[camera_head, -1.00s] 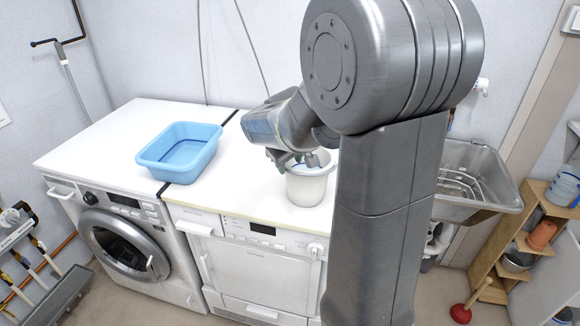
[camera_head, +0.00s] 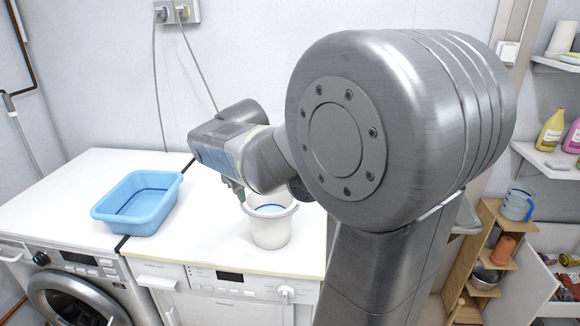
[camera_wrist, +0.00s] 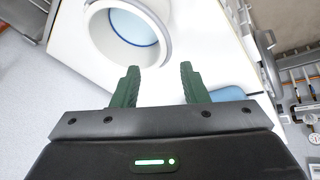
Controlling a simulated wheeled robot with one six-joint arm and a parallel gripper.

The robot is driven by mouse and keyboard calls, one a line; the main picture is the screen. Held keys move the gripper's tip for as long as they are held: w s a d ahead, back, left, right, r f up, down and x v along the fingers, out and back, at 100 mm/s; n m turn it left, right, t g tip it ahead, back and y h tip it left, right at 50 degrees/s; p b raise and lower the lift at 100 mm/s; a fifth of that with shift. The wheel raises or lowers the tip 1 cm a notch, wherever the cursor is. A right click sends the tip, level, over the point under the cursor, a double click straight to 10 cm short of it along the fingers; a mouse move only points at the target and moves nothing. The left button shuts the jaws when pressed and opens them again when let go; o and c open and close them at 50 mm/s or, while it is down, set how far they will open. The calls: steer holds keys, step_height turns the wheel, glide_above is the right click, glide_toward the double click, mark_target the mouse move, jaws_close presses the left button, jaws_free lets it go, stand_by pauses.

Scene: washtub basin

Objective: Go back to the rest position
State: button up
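My gripper (camera_head: 239,192) is above and just left of the rim of a white bucket (camera_head: 271,232) on the white countertop. In the wrist view its two green fingers (camera_wrist: 160,70) are apart with nothing between them. The bucket (camera_wrist: 168,25) shows beyond the fingertips, with blue inside. My arm covers the right middle of the head view. A blue tub (camera_head: 140,203) sits on the counter to the left of the bucket.
A front-loading washer (camera_head: 75,295) and a second white appliance (camera_head: 225,290) stand under the counter. Shelves with bottles (camera_head: 551,130) and a wooden rack (camera_head: 490,215) are at the right. A wall socket (camera_head: 176,12) with cords is behind. Bare counter (camera_head: 205,225) lies between tub and bucket.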

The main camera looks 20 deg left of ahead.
steer(key=x, duration=1.1)
steer(key=shift+f, duration=0.15)
steer(key=shift+w+a, duration=0.1)
steer(key=shift+w, duration=0.05)
steer(key=shift+r, duration=0.8)
